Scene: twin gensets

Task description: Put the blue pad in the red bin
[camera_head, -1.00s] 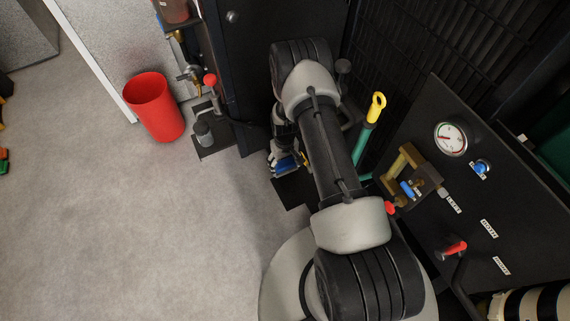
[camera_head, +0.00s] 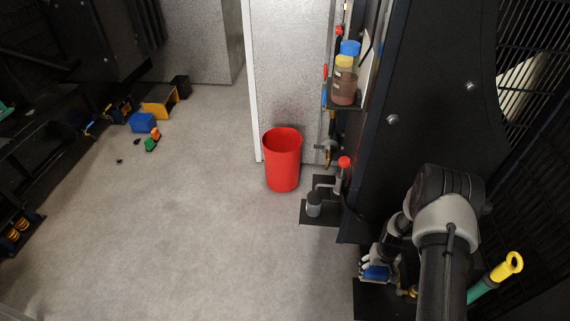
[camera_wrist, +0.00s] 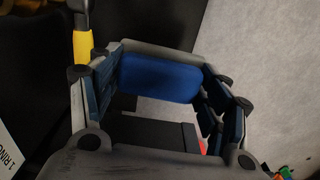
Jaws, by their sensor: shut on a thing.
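The red bin (camera_head: 283,165) stands upright on the grey floor against the pale wall, near the middle of the head view. My gripper (camera_head: 377,268) is at the lower right of the head view, beside the dark cabinet and right of the bin. It is shut on the blue pad (camera_head: 376,273). In the wrist view the blue pad (camera_wrist: 160,78) sits between the fingers of my gripper (camera_wrist: 162,80), below a grey edge. The bin's inside bottom is hidden.
A black stand with a red knob (camera_head: 344,162) stands between the bin and my gripper. A shelf with bottles (camera_head: 345,85) juts out above. A yellow-handled tool (camera_head: 508,265) is at right. Blue and green pieces (camera_head: 143,122) lie at left.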

